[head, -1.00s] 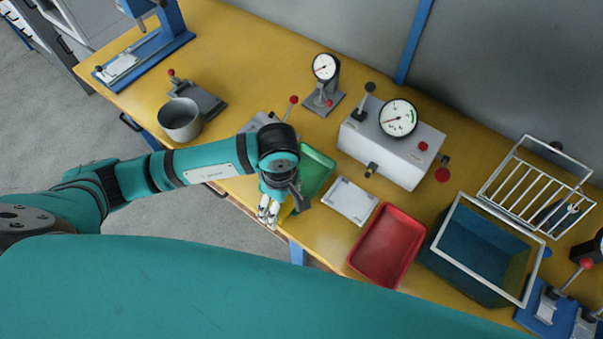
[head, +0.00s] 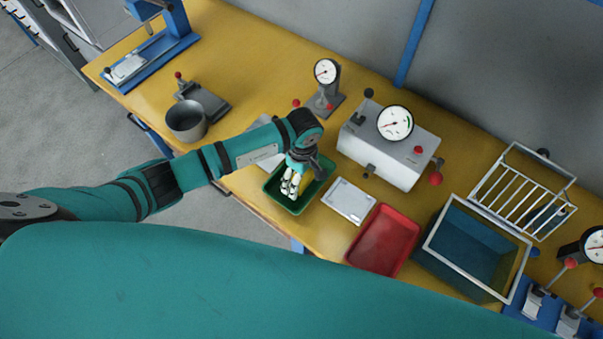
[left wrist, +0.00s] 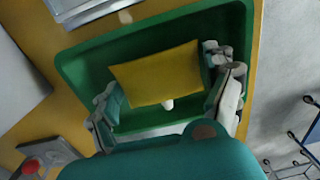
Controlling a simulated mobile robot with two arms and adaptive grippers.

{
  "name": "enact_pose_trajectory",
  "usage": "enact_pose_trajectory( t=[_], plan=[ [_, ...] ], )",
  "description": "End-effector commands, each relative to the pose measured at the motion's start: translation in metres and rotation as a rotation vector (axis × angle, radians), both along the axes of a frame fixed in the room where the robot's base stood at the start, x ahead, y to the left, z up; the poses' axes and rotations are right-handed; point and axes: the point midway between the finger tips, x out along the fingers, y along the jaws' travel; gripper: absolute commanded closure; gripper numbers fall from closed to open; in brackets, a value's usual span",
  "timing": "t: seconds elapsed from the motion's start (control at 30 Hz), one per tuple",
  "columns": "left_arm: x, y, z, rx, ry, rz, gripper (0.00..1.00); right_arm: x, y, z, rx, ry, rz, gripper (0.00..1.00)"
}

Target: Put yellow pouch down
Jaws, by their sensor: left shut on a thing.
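The yellow pouch (left wrist: 158,75) is between the two fingers of my left gripper (left wrist: 165,98) in the left wrist view. The gripper is shut on it. The pouch is over the inside of the green tray (left wrist: 85,68); I cannot tell whether it touches the tray floor. In the head view my left gripper (head: 291,185) reaches down over the green tray (head: 272,197), and only a little of the pouch (head: 307,181) shows beside the fingers. My right gripper is in neither view.
A white flat plate (head: 348,201) and a red tray (head: 384,240) lie right of the green tray. A grey box with a gauge (head: 386,155) stands behind them. A blue bin (head: 470,249) is farther right. A metal cup (head: 186,121) stands to the left.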

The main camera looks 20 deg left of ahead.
Motion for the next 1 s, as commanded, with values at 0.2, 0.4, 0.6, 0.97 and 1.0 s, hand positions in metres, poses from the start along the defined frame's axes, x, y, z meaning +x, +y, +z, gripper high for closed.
enact_pose_trajectory(
  t=[0.2, 0.4, 0.6, 0.97, 1.0],
  plan=[
    [0.000, 0.000, -0.004, 0.001, -0.001, 0.000, 0.43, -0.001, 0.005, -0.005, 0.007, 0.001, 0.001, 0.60],
    [0.001, 0.000, -0.009, 0.000, -0.001, 0.001, 0.43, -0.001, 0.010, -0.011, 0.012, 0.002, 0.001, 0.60],
    [0.000, 0.000, -0.008, -0.001, -0.001, 0.001, 0.00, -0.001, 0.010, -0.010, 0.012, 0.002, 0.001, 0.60],
    [0.000, 0.000, -0.001, -0.001, -0.001, 0.001, 0.00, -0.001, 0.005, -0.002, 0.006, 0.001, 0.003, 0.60],
    [0.000, 0.000, 0.004, -0.001, 0.000, 0.001, 0.00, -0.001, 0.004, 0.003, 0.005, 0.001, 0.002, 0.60]
  ],
)
